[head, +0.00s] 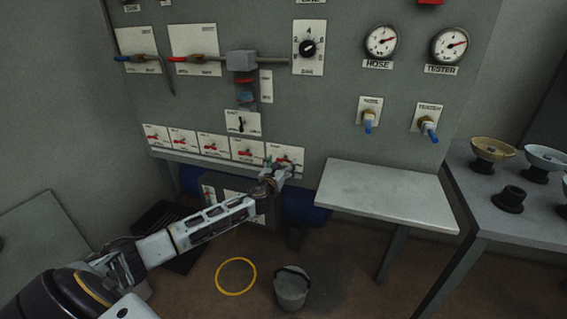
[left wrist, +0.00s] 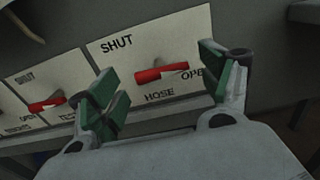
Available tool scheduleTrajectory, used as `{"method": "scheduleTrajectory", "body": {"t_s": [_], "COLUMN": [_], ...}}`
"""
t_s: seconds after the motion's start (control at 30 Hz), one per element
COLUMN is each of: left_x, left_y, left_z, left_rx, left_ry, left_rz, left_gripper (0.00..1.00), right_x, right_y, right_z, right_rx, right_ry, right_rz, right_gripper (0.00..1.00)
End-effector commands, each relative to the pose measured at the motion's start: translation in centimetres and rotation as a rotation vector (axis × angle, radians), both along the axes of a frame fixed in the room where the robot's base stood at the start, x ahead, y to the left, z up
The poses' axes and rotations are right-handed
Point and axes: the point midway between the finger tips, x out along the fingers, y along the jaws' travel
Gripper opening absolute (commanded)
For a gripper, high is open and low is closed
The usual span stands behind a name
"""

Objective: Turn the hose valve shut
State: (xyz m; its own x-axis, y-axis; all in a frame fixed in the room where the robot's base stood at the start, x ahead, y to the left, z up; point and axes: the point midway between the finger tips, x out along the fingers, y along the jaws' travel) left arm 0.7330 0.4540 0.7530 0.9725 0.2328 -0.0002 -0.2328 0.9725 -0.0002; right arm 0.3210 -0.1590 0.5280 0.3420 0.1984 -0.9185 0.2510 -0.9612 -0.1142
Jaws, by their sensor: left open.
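The hose valve has a red handle (left wrist: 162,73) on a white plate marked SHUT, OPEN and HOSE in the left wrist view. The handle lies nearly level, its right end towards OPEN. In the head view its plate (head: 291,152) is the rightmost of the low row, partly hidden by my gripper. My left gripper (head: 280,166) is in front of this plate. In the left wrist view the gripper (left wrist: 162,92) is open, with green-padded fingers left and right of the handle and nothing held. I cannot tell whether a finger touches it. My right gripper is out of view.
Several similar red-handled valves (head: 213,145) sit in a row to the left. A grey shelf (head: 388,194) juts out on the right. A bucket (head: 291,287) and a yellow ring (head: 236,276) are on the floor below. HOSE (head: 381,42) and TESTER (head: 451,46) gauges hang above.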

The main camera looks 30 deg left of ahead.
Motion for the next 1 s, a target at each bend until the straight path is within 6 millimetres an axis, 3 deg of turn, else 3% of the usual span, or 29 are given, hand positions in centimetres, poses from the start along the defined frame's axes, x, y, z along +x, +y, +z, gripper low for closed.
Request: {"method": "scheduleTrajectory", "body": {"t_s": [0.4, 0.83, 1.0], "left_x": [2.4, 2.8, 2.8], "left_y": [0.6, 0.7, 0.7], "left_z": [-0.1, 0.0, 0.0], "left_rx": [0.000, 0.000, 0.000], "left_ry": [0.000, 0.000, 0.000], "left_rz": [0.001, 0.000, 0.001], "left_gripper": [0.79, 0.79, 0.60], "right_x": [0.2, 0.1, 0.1], "right_y": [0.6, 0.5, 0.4], "right_z": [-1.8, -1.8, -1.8], "right_rx": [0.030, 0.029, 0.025], "right_ry": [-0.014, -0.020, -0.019], "right_rz": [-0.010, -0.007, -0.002], "right_gripper": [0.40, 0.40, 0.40]}}
